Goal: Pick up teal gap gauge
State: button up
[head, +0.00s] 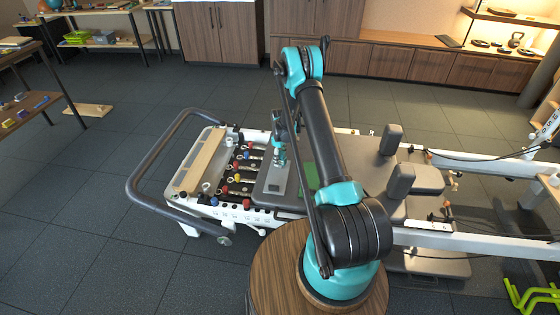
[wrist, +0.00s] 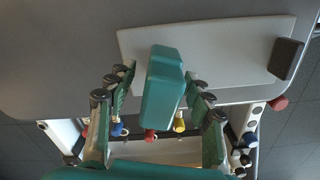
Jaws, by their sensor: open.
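The teal gap gauge (wrist: 165,88) is a block with rounded edges, seen in the wrist view against a pale flat board (wrist: 222,52). My gripper (wrist: 160,78) is open, with one finger on each side of the gauge. A gap shows between the gauge and each finger. In the head view my gripper (head: 279,157) points down over the same pale board (head: 276,182) on the reformer. There I cannot tell the gauge apart from the teal parts of my gripper.
A dark brown block (wrist: 286,58) sits at the board's right end in the wrist view. In the head view, springs with coloured ends (head: 240,172) lie left of the board, a green piece (head: 308,177) lies right of it, and grey shoulder pads (head: 401,180) stand further right.

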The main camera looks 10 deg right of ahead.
jog(key=shift+f, duration=0.3)
jog(key=shift+c, duration=0.5)
grip_shut()
jog(key=shift+r, duration=0.2)
